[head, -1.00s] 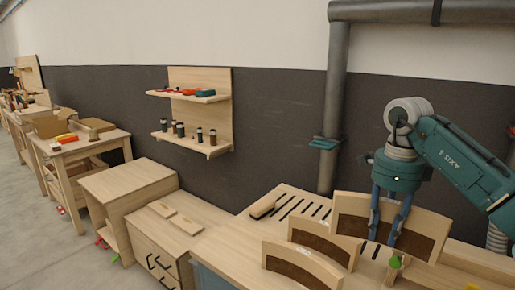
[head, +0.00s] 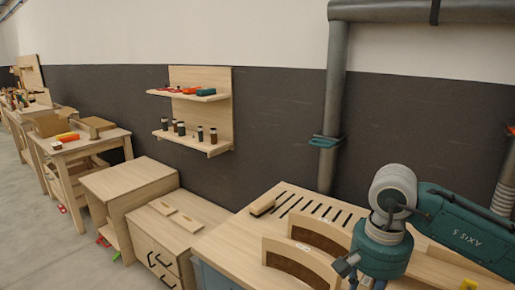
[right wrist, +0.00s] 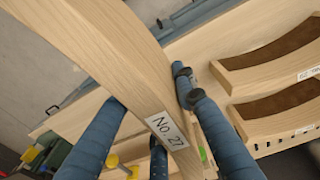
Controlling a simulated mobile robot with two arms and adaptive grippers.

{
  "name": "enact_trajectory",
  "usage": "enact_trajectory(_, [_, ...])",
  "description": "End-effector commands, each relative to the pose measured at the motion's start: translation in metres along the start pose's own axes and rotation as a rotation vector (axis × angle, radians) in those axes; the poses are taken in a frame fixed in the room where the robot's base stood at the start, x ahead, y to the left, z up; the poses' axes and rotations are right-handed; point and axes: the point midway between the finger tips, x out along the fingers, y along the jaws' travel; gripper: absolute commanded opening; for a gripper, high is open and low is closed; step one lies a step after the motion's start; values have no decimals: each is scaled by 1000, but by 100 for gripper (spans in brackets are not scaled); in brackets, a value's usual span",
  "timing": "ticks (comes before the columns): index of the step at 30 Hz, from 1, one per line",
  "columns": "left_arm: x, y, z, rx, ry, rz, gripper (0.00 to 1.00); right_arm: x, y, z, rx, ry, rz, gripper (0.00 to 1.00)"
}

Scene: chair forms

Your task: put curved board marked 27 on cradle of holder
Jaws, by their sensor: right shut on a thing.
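The curved board marked No. 27 (right wrist: 110,60) is pale wood and crosses the right wrist view at a slant, its white label near the lower end. My right gripper (right wrist: 155,105) is shut on it, with blue fingers on both sides of the board near the label. In the head view my right gripper (head: 362,275) is low at the bottom edge, and the board it holds does not show there. My left gripper is not in view.
A slotted bench area (head: 312,206) with a brush (head: 262,206) lies behind. A pipe (head: 334,110) rises at the wall.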

Motion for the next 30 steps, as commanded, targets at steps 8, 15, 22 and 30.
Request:
enact_trajectory(8, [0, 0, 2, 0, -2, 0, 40, 31, 33, 74, -533, 1, -1, 0])
enact_trajectory(15, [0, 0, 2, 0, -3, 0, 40, 38, 43, 95, -679, 0, -2, 0])
enact_trajectory(22, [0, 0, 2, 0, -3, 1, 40, 38, 43, 94, -679, 3, -3, 0])
enact_trajectory(30, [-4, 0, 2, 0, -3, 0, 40, 30, 41, 87, -628, 5, -2, 0])
